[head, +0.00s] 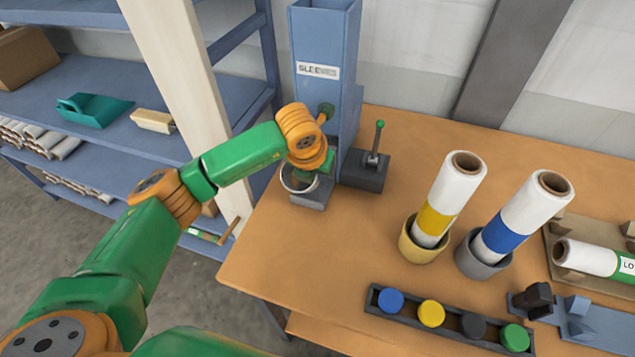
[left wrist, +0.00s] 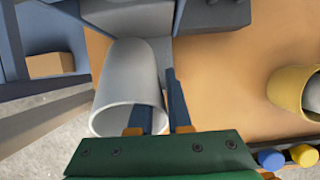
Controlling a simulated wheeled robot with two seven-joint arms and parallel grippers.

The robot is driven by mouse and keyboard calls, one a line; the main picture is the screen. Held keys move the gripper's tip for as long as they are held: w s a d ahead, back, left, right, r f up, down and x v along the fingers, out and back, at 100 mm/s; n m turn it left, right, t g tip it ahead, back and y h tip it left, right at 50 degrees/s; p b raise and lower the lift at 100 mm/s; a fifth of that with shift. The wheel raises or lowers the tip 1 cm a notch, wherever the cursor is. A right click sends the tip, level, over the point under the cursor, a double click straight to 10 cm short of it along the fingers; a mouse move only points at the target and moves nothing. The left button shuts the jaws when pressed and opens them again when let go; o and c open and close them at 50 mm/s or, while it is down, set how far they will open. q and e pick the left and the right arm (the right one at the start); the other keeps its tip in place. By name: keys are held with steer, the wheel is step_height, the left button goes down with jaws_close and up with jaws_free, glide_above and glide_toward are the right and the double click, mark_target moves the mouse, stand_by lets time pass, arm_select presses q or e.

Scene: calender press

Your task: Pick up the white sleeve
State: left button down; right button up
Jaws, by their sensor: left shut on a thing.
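The white sleeve (head: 290,186) is a short open tube at the foot of the blue dispenser labelled SLEEVES (head: 318,100). It fills the left centre of the left wrist view (left wrist: 125,75), its open rim towards me. My left gripper (head: 318,172) is at the sleeve's right side, shut on its wall. In the left wrist view one finger of this gripper (left wrist: 158,108) is inside the rim and the other outside. The arm hides part of the sleeve in the head view. My right gripper is not in view.
A lever box (head: 366,168) stands right of the dispenser. Rolls with yellow (head: 436,218) and blue (head: 503,235) bands stand in cups. A tray of coloured caps (head: 450,325) lies at the front. A blue shelf rack (head: 100,80) is at left. The wooden table (head: 330,245) is clear mid-front.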

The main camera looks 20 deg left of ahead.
arm_select(q)
steer(key=shift+s+a+r, duration=0.1)
steer(key=shift+s+a, duration=0.15)
steer(key=shift+a, duration=0.65)
steer(key=shift+s+a+r, duration=0.1)
steer(key=shift+d+r, duration=0.1)
steer(key=shift+d, duration=0.1)
steer(key=shift+w+r, duration=0.2)
steer(key=shift+r, duration=0.1)
steer(key=b+v, duration=0.1)
steer(key=v, duration=0.3)
steer(key=s+b+v, duration=0.1)
steer(key=b+v, duration=0.1)
steer(key=v, duration=0.1)
steer(key=shift+s+r, duration=0.1)
steer(key=shift+s, duration=0.1)
steer(key=s+d+r+b, duration=0.1)
steer(key=s+r, duration=0.4)
steer(key=s, duration=0.5)
steer(key=shift+d+r, duration=0.15)
steer(key=shift+d, duration=0.15)
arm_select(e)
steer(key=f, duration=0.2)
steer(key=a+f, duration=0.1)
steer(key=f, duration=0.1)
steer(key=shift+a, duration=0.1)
